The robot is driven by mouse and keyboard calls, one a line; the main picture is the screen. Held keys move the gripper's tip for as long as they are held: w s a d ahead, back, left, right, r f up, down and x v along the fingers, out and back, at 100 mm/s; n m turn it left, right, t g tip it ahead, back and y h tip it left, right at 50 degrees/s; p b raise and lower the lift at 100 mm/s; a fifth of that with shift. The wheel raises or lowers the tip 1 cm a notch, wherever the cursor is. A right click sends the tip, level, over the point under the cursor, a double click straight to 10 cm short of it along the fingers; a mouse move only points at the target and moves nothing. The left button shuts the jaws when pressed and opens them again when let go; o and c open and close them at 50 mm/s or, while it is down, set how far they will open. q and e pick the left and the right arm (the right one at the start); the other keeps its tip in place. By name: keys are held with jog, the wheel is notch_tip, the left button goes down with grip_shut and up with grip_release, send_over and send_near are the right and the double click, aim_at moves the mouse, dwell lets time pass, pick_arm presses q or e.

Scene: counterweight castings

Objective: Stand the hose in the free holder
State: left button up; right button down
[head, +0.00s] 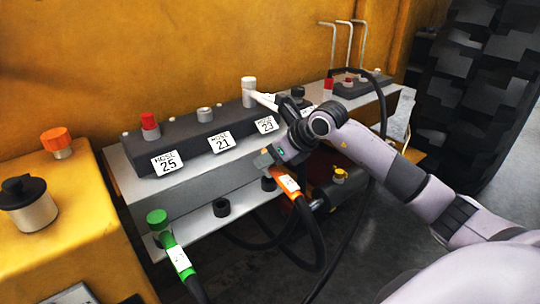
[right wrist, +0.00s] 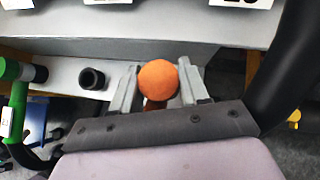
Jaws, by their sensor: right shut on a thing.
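My right gripper (head: 272,158) is shut on the orange hose end (head: 289,184), in front of the grey bench. In the right wrist view the orange round tip (right wrist: 157,80) sits between the two fingers (right wrist: 158,92). A black hose hangs below the orange end. On the lower grey ledge (head: 195,222) stands an empty black ring holder (head: 221,207), also in the right wrist view (right wrist: 92,78), left of the gripper. Another black holder (head: 268,183) is close to the held hose, partly hidden. A green hose (head: 176,253) is at the ledge's left end. My left gripper is not in view.
Above the ledge, a dark block carries plates marked 25 (head: 164,162), 21 (head: 220,142) and 23 (head: 266,124), with red and light caps on top. A yellow housing with an orange-capped fitting (head: 57,141) stands left. A large tyre (head: 475,90) stands right.

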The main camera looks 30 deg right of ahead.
aim_at(271, 166)
jog(key=shift+f+b, duration=1.25)
jog(key=shift+f, duration=0.35)
jog(key=shift+c, duration=2.4)
grip_release()
jog(key=shift+f, duration=0.1)
jog(key=shift+s+d+r, duration=0.1)
jog(key=shift+s+r, duration=0.05)
jog(key=shift+r, duration=0.05)
jog(key=v, duration=0.6)
jog(key=shift+s+r, duration=0.25)
jog(key=shift+r, duration=0.1)
jog(key=shift+s, duration=0.1)
